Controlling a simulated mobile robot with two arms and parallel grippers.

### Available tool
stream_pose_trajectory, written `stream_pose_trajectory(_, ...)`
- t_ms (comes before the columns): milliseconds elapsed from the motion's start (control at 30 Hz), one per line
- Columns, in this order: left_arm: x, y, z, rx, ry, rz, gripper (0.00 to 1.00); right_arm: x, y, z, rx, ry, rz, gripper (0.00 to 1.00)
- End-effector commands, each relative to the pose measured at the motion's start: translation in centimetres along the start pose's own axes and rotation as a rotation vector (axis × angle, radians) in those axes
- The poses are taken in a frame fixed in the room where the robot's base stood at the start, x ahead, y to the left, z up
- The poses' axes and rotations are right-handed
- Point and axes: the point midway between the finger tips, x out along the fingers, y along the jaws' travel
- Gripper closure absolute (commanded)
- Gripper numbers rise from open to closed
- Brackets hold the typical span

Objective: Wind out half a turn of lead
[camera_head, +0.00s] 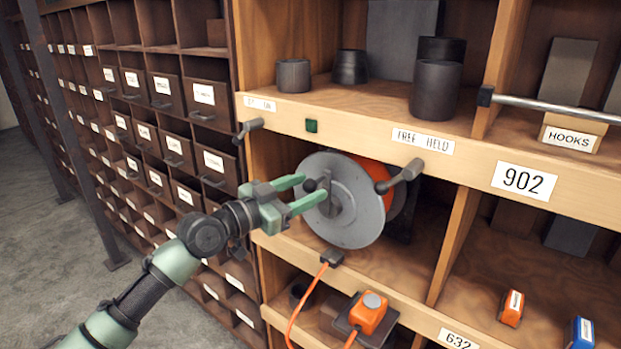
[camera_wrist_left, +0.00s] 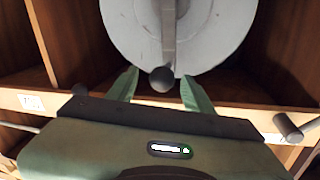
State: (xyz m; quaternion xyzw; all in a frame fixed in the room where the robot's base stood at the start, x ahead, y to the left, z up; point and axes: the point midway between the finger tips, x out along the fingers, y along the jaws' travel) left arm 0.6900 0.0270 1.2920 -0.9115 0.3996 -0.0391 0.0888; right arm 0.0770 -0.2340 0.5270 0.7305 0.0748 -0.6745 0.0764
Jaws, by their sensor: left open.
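A cable reel with a grey disc face (camera_head: 352,218) and an orange drum behind it sits in a shelf compartment. A dark crank bar with a round knob (camera_head: 310,186) is on its face; in the left wrist view the knob (camera_wrist_left: 162,79) hangs at the lower end of the bar. My left gripper (camera_head: 312,190) is open in front of the disc, its green fingers on either side of the knob. In the left wrist view the fingers (camera_wrist_left: 160,88) stand apart with the knob between them; I cannot tell whether they touch it. An orange lead (camera_head: 305,302) hangs below the reel. My right gripper is out of view.
A black guide (camera_head: 332,258) sits on the shelf edge below the reel. An orange box with a grey knob (camera_head: 368,312) stands lower down. Handles (camera_head: 400,176) jut from the shelf front. Dark cups (camera_head: 436,90) stand above. Labelled drawers (camera_head: 180,150) fill the left.

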Motion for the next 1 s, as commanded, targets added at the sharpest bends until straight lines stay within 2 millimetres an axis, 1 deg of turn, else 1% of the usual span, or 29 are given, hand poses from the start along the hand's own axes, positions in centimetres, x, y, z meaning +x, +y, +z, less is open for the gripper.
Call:
stream_pose_trajectory(33,0.7,-0.1,-0.3,-0.002,0.001,-0.001,0.48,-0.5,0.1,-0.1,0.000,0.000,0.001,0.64)
stream_pose_trajectory(100,1.3,-0.1,-0.2,-0.001,0.000,-0.001,0.48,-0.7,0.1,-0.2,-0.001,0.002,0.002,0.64)
stream_pose_trajectory(200,1.8,0.0,-0.1,-0.001,0.000,0.000,0.48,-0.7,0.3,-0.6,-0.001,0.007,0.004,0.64)
stream_pose_trajectory(333,1.9,0.0,0.1,0.000,0.000,-0.001,0.48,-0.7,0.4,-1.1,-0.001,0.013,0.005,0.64)
stream_pose_trajectory(467,1.9,0.0,0.1,0.000,0.000,-0.001,0.48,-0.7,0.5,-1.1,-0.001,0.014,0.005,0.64)
stream_pose_trajectory(500,1.9,0.0,0.1,0.000,0.000,-0.001,0.59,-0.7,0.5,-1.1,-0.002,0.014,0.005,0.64)
stream_pose_trajectory(567,1.9,0.0,0.1,0.000,0.000,-0.001,0.76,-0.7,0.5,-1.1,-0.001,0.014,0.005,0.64)
stream_pose_trajectory(600,1.9,0.0,0.1,0.000,0.000,-0.001,0.87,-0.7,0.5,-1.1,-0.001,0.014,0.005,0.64)
stream_pose_trajectory(633,1.9,0.0,0.1,0.000,0.000,-0.001,0.96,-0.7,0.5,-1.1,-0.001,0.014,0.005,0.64)
stream_pose_trajectory(667,1.9,0.0,0.1,0.000,0.000,-0.001,1.00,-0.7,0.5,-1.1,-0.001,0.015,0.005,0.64)
stream_pose_trajectory(1000,1.8,0.0,0.1,0.000,-0.001,-0.001,1.00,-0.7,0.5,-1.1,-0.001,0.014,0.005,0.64)
